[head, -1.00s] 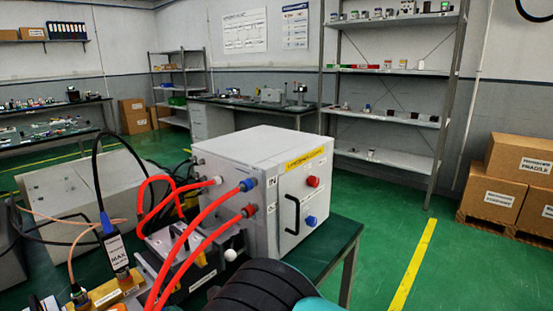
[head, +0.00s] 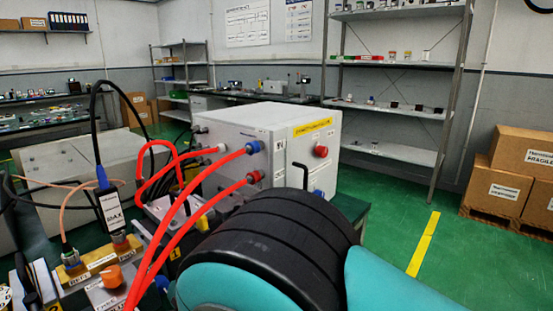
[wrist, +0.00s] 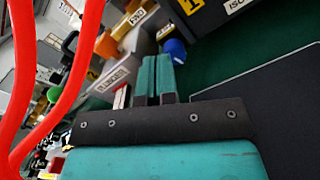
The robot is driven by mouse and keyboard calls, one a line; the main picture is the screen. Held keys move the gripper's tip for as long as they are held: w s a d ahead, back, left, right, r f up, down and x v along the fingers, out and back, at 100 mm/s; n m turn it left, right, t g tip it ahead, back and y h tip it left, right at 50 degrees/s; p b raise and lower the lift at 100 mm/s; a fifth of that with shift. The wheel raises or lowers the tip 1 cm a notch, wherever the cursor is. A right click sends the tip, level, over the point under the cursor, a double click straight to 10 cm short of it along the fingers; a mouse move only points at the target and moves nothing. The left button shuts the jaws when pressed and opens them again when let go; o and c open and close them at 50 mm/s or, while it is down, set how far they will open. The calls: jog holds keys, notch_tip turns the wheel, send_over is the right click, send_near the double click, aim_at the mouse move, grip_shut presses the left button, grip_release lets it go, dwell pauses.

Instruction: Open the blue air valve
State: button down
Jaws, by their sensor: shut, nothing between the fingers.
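A blue round knob (wrist: 175,47) shows in the wrist view, just beyond my fingertips on the right; I cannot tell if they touch. A small blue piece, likely the same knob (head: 162,282), shows at the lower edge of the head view, partly hidden by my arm. Another blue knob (head: 318,193) sits low on the front of the white box, under the red knob (head: 320,151), partly covered by my arm. I cannot tell for certain which is the air valve. My gripper (wrist: 158,62) has its teal fingers together, empty; it is hidden in the head view.
Red hoses (head: 205,185) arch from the white box (head: 245,120) and cross the left of the wrist view. An orange knob (head: 110,277) and brass blocks (head: 85,265) stand at lower left. A dark flat panel (wrist: 270,115) lies at right in the wrist view.

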jog(key=shift+s+d, duration=0.2)
jog(key=shift+d, duration=0.1)
jog(key=shift+w+d+f+b, duration=0.25)
jog(key=shift+d+f+b, duration=0.05)
jog(key=shift+d+f, duration=0.2)
jog(key=shift+w+d+f+b, duration=0.2)
jog(key=shift+d+f+b, duration=0.1)
jog(key=shift+d+f, duration=0.15)
jog(key=shift+w+a+r+p, duration=0.15)
jog(key=shift+r+p, duration=0.15)
jog(key=shift+p, duration=0.45)
jog(key=w+a+p, duration=0.1)
jog(key=p, duration=0.3)
jog(key=shift+r, duration=0.15)
jog(key=p+x, duration=0.3)
jog(key=p, duration=0.6)
jog(key=shift+w+a, duration=0.1)
jog(key=shift+w, duration=0.05)
jog(key=shift+w+a+f, duration=0.25)
jog(key=shift+w+a, duration=0.05)
jog(key=shift+a+r+p, duration=0.1)
jog(key=shift+a+p, duration=0.05)
jog(key=shift+p, duration=0.25)
jog(key=shift+r, duration=0.1)
